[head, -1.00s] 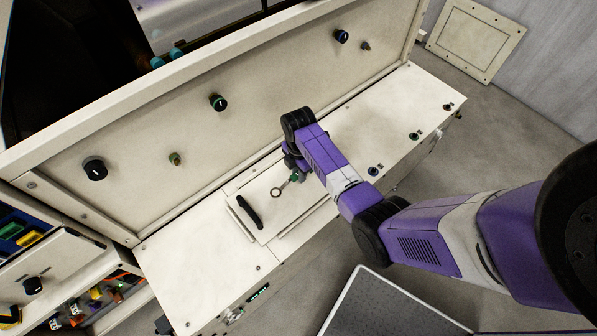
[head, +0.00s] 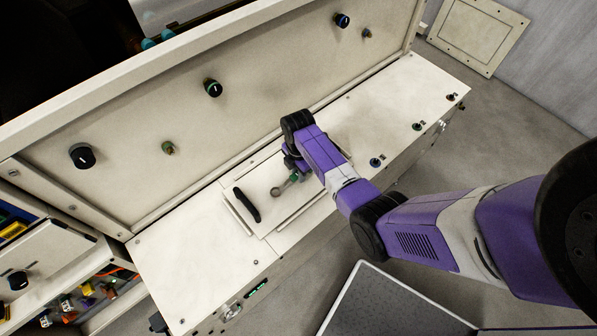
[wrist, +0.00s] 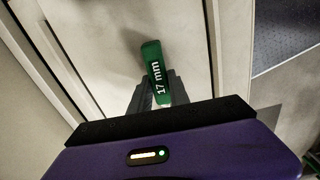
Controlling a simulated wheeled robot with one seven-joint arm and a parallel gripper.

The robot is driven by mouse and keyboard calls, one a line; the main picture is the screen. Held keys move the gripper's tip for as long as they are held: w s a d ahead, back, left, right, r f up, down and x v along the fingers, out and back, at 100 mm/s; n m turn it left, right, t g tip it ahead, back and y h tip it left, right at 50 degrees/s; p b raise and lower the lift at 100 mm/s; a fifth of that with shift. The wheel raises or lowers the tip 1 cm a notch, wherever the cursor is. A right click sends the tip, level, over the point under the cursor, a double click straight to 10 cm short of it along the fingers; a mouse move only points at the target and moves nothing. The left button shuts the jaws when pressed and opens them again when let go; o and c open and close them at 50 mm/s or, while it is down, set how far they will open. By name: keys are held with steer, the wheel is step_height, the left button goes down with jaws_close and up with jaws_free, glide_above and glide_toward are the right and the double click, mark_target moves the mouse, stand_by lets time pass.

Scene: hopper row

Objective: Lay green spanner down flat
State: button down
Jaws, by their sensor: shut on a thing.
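The green spanner (head: 292,180) has a green handle and a grey metal end. It is over the pale hatch panel with the black handle, in the middle of the white bench top. In the wrist view its green handle (wrist: 154,66) reads "17 mm" and lies between the fingers; the grey end does not show there. My gripper (wrist: 150,97) is shut on the handle. In the head view my wrist partly hides the grip. I cannot tell whether the spanner touches the panel or how far it is tilted.
The hatch panel (head: 285,210) carries a black bar handle (head: 246,205) left of the spanner. A tall upright wall with knobs (head: 213,88) stands behind the bench. The bench top (head: 205,235) is clear at left. Small blue and dark knobs (head: 376,162) sit along the right part.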

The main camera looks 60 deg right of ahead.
steer(key=shift+f+b, duration=0.55)
steer(key=shift+f, duration=0.05)
steer(key=c, duration=1.1)
jaws_free()
steer(key=shift+c, duration=0.2)
steer(key=shift+r, duration=0.1)
step_height(320, 180, up, 8)
steer(key=shift+f, duration=0.15)
